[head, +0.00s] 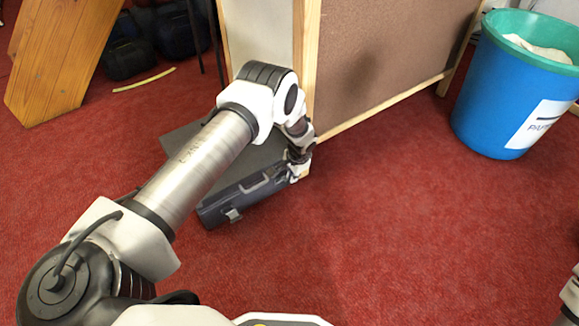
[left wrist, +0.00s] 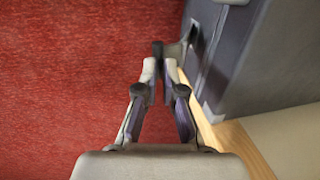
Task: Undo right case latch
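A dark grey-blue case (head: 245,194) sits on the red floor against a wood-framed panel. Its left latch (head: 233,214) shows on the front. My left gripper (head: 297,176) is at the case's right end and covers the right latch in the head view. In the left wrist view, the right latch (left wrist: 177,50) stands out from the case wall (left wrist: 238,70). The fingertips of my left gripper (left wrist: 159,70) are close together around its outer end, with a narrow gap. Contact is hard to make out. My right gripper is not in view.
A brown panel (head: 385,50) in a pale wood frame stands right behind the case. A blue bin (head: 490,95) with a green rim stands at the right. A slanted wooden board (head: 55,60) and dark bags (head: 125,55) are at the back left. Red carpet in front is clear.

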